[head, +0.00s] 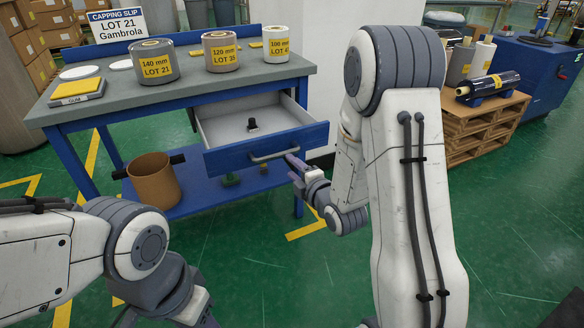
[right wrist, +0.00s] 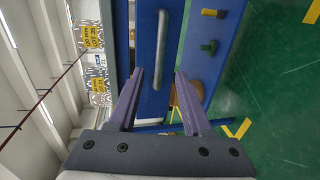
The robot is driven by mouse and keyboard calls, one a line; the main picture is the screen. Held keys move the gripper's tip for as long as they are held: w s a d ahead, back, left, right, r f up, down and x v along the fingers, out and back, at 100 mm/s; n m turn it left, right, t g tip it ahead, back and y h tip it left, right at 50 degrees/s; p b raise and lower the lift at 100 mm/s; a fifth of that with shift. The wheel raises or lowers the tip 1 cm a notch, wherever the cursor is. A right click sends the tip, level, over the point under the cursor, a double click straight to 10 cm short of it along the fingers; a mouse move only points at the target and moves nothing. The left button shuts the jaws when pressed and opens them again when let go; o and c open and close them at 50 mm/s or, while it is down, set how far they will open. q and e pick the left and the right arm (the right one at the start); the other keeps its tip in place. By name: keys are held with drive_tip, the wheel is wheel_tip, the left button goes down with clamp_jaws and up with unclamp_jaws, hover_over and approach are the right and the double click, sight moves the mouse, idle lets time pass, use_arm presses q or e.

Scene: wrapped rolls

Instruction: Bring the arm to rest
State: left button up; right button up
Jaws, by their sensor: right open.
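My right arm reaches down in front of the bench. Its gripper (head: 294,168) is open and empty beside the right end of the pulled-out drawer (head: 240,153). In the right wrist view the two fingers (right wrist: 159,74) stand apart, with the drawer handle (right wrist: 161,45) showing between and beyond their tips. I cannot tell how close the fingers are to the handle, but they are not closed on it. My left arm (head: 85,245) is bent at the lower left, and its gripper is out of the picture.
The drawer holds a small black object (head: 252,125). On the bench (head: 190,80) stand labelled rolls of 140 mm (head: 152,62), 120 mm (head: 220,52) and 100 mm (head: 276,44), and a slip sign (head: 117,26). A brown bin (head: 153,181) sits on the lower shelf. Pallets (head: 478,128) stand right.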

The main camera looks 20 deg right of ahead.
drive_tip(key=s+a+f+m+g, duration=0.1)
drive_tip(key=s+a+m+g, duration=0.65)
drive_tip(key=s+a, duration=0.5)
drive_tip(key=s+a+r+m+g, duration=0.15)
drive_tip(key=s+g, duration=0.25)
drive_tip(key=s, duration=0.6)
drive_tip(key=s+a+r+m+g, duration=0.1)
drive_tip(key=s+a+m+g, duration=0.2)
drive_tip(key=s, duration=0.6)
wheel_tip(320, 180, up, 28)
drive_tip(key=s+h+p, duration=0.1)
drive_tip(key=p, duration=2.7)
drive_tip(key=shift+d+r+g, duration=0.2)
drive_tip(key=shift+d+g, duration=0.2)
drive_tip(key=shift+g, duration=0.05)
drive_tip(key=shift+d, duration=0.1)
